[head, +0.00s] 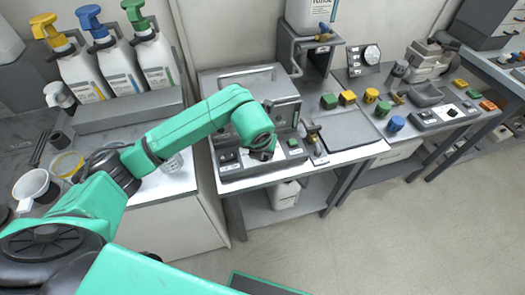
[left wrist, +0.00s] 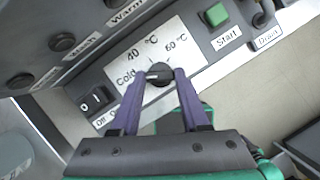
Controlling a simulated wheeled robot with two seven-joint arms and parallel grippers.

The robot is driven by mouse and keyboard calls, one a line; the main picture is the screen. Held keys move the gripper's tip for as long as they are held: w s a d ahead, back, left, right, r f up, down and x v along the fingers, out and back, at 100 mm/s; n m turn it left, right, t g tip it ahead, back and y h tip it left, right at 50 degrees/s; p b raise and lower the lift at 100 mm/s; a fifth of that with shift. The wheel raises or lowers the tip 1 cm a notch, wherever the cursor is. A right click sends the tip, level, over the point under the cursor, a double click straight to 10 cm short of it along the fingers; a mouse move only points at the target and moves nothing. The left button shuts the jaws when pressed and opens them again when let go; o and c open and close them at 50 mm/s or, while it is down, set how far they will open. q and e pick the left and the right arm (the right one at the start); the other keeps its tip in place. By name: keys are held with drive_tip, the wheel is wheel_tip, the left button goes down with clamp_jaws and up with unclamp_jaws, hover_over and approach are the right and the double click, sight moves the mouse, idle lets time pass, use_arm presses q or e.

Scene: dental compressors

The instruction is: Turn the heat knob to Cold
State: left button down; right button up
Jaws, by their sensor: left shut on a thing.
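The heat knob (left wrist: 158,73) is a small dark round knob on a white dial plate (left wrist: 182,38) marked Cold, 40 °C and 60 °C. Its light pointer mark appears to point left, toward the word Cold. My left gripper (left wrist: 159,78) has its two purple fingers on either side of the knob and is shut on it. In the head view my left gripper (head: 262,152) is at the front panel of the grey machine (head: 245,90), and my wrist hides the knob there. My right gripper is not in view.
A green Start button (left wrist: 216,14) and a Drain label (left wrist: 268,38) lie right of the dial. An on/off switch (left wrist: 97,99) is on its left. Soap bottles (head: 152,55) stand on the left counter. The floor (head: 400,230) in front is clear.

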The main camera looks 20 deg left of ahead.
use_arm(q)
drive_tip(key=shift+c, duration=2)
unclamp_jaws()
drive_tip(key=shift+r, duration=0.1)
drive_tip(key=b+v, duration=0.2)
drive_tip(key=v, duration=1.2)
drive_tip(key=shift+s+r, duration=0.25)
